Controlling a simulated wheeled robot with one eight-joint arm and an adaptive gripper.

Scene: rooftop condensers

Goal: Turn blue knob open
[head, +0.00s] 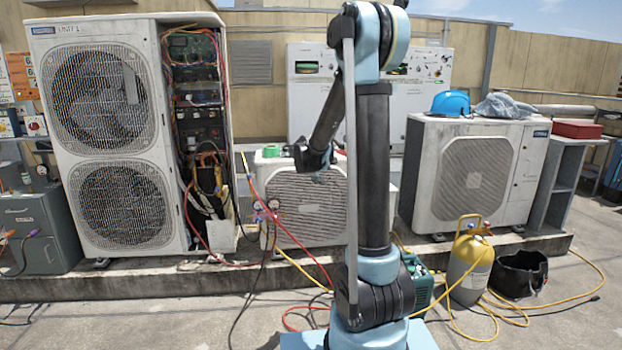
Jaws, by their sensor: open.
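My gripper (311,158) is open and empty in the head view, just above and in front of the middle condenser (308,207). A gauge manifold (266,212) with red, yellow and dark hoses hangs at that condenser's left front, below and left of my gripper. A grey and yellow gas cylinder (470,267) stands on the ground at the right, with small valve handles on top. The blue knob is too small to make out for certain on either one. My gripper touches neither of them.
A tall opened condenser (105,150) with exposed wiring stands at the left. A third condenser (470,180) carries a blue helmet (451,103). A black bucket (519,273) and loose hoses lie at the right. My arm hides part of the middle.

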